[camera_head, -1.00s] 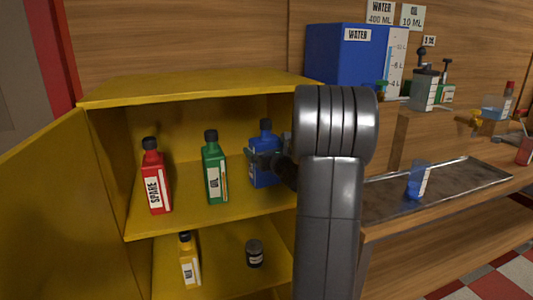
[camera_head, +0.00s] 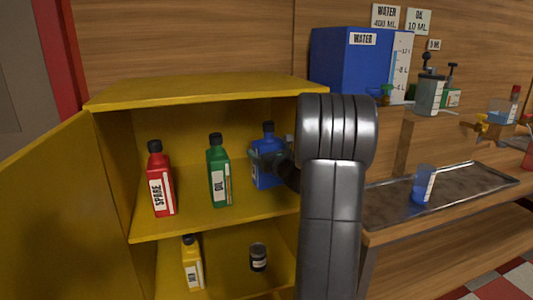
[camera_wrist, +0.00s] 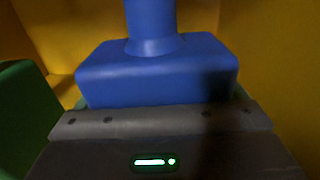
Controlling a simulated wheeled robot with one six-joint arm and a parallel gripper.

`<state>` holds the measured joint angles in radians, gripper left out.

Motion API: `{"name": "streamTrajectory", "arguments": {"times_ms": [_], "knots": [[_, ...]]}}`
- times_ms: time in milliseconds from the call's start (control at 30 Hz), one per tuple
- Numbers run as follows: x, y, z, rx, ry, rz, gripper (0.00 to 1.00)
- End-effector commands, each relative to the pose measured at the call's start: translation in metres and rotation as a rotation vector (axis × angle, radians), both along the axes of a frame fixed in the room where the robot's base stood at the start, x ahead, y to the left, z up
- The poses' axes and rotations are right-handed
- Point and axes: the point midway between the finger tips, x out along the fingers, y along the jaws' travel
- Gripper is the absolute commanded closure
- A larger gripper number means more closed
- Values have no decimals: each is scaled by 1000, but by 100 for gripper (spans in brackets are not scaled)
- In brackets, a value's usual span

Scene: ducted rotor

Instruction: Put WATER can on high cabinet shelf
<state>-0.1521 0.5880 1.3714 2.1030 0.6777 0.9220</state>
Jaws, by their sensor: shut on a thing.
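The blue WATER can (camera_head: 267,172) with a dark cap is upright in the yellow cabinet (camera_head: 180,92), at the right end of the high shelf (camera_head: 190,222). My gripper (camera_head: 262,157) is shut on it from the right; my arm hides part of the cabinet's right side. In the wrist view the blue can (camera_wrist: 155,72) fills the middle, just beyond the gripper body (camera_wrist: 160,125); the fingertips are hidden there. The can's base looks at or very near the shelf; contact is unclear.
A green OIL can (camera_head: 218,172) and a red SPARE can (camera_head: 159,182) stand left on the same shelf. A yellow can (camera_head: 191,264) and a dark jar (camera_head: 258,257) are on the lower shelf. The cabinet door (camera_head: 60,220) is open at left. A tray with a blue beaker (camera_head: 422,185) lies right.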

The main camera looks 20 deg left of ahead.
Motion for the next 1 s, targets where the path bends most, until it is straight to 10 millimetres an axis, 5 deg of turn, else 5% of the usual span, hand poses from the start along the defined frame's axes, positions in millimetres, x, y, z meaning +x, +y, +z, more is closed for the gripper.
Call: {"name": "streamTrajectory", "arguments": {"times_ms": [1000], "knots": [[0, 0, -10, 2, -4, 0, 55]]}}
